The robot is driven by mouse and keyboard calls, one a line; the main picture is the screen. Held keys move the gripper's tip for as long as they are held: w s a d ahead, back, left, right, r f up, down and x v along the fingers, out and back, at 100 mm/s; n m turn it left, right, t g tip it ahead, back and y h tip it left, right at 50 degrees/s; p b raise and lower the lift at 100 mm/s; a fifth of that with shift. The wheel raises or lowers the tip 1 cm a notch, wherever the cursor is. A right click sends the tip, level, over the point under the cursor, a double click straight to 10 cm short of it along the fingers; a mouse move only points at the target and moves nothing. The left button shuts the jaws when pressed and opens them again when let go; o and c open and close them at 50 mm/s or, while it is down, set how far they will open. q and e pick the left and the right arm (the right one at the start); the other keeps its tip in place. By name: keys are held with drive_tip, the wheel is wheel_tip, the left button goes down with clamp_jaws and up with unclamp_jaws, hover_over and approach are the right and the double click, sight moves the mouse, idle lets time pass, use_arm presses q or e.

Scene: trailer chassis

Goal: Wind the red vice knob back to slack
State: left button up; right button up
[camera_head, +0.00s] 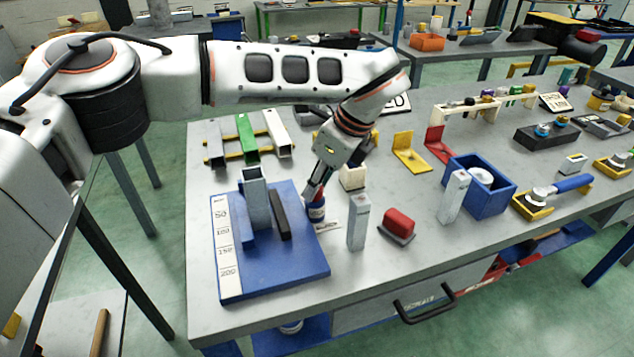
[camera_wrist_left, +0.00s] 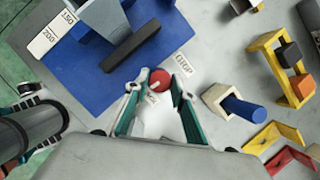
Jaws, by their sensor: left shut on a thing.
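The blue vice base (camera_head: 285,265) lies on the near left of the grey bench, with a white scale strip along its left edge. A grey square tube (camera_head: 256,198) stands upright on it beside a dark bar (camera_head: 279,215). My left gripper (camera_head: 316,194) reaches down at the base's right edge. In the left wrist view its fingertips (camera_wrist_left: 160,84) close around the round red knob (camera_wrist_left: 160,77). The knob sits at the edge of the blue base (camera_wrist_left: 85,83), partly covered by the fingers. Its turn position cannot be read. My right gripper is not in view.
A small grey block (camera_head: 358,222) and a red block (camera_head: 398,223) stand right of the gripper. A cream block (camera_head: 353,177) is just behind it. A blue bin (camera_head: 478,200) stands further right.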

use_arm(q)
drive_tip(key=shift+w+n, duration=0.1)
drive_tip(key=shift+n, duration=0.5)
drive_tip(key=shift+y, duration=0.3)
drive_tip(key=o, duration=1.1)
